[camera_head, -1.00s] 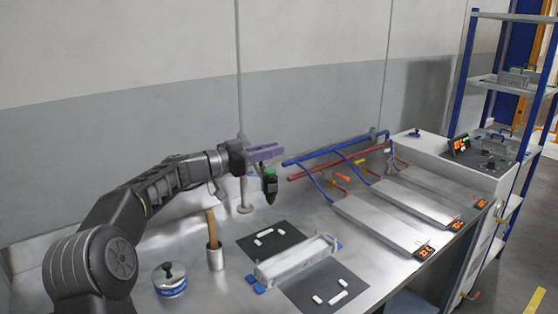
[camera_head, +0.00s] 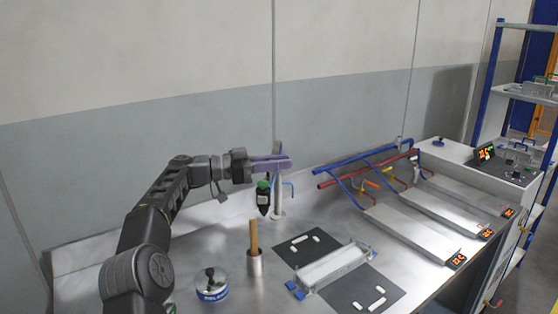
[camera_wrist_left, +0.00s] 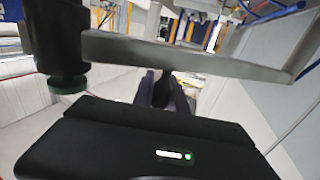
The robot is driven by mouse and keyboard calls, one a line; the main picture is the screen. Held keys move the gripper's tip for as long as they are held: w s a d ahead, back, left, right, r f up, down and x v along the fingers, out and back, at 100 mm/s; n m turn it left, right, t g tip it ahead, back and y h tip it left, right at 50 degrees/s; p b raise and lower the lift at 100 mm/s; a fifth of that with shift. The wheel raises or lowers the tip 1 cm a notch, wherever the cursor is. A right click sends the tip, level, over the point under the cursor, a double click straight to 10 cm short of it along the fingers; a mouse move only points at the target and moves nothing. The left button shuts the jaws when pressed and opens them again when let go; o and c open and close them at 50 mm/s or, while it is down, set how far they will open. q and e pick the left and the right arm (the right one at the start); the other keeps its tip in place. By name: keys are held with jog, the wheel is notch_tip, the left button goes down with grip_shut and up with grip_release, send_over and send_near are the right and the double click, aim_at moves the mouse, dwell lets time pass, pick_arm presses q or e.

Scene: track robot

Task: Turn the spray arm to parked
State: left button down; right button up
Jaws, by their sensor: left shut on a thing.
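The spray arm stands on a pale post (camera_head: 279,200) at the back of the metal bench. Its black nozzle with a green collar (camera_head: 262,198) hangs just left of the post. In the left wrist view the spray arm is a grey bar (camera_wrist_left: 190,54) across the picture, with the nozzle (camera_wrist_left: 62,45) at its left end. My left gripper (camera_head: 272,163), with purple fingers, is at the arm, above the nozzle and close to the post top. It is shut on the spray arm; the exact contact is partly hidden. My right gripper is out of view.
A wooden handle (camera_head: 253,236) stands in a metal cup (camera_head: 254,264), beside a round blue-and-white tin (camera_head: 212,286). A clamp-like fixture (camera_head: 332,266) lies between dark mats. Blue (camera_head: 355,158) and red pipes and metal plates (camera_head: 410,232) fill the right.

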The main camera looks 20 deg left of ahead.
pick_arm(q)
jog(key=shift+d+f, duration=0.1)
jog(key=shift+f, duration=0.05)
jog(key=c, duration=1.3)
grip_release()
jog(key=shift+s, duration=0.2)
jog(key=shift+v, duration=3.9)
